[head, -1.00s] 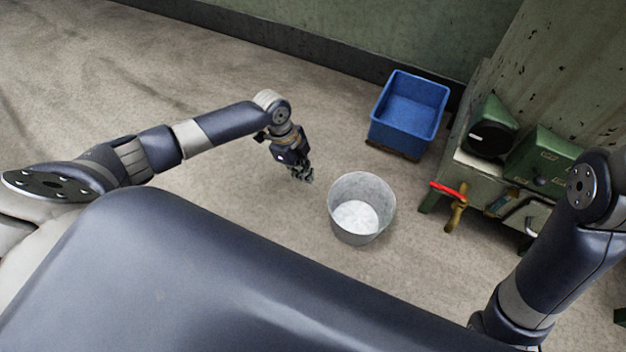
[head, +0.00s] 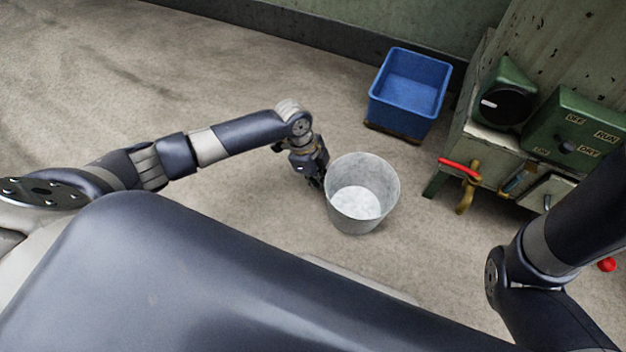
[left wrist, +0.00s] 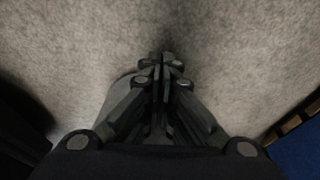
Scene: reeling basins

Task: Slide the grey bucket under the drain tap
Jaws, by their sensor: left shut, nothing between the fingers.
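The grey bucket (head: 378,212) stands upright on the floor near the middle of the head view, its inside empty as far as I can see. The drain tap (head: 468,185), brass with a red lever, sticks out low from the bench to the right of the bucket, with a gap between them. My left gripper (head: 318,181) is shut and empty, low at the bucket's left side; whether it touches the wall I cannot tell. Its closed fingers (left wrist: 162,85) also show in the left wrist view, hiding most of a grey rounded shape. My right gripper is out of view.
A blue crate (head: 410,68) sits on a low wooden base behind the bucket. The bench (head: 484,148) carries green control boxes (head: 505,100) at the right. Bare floor lies between bucket and bench. A red round object (head: 607,265) is at the far right.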

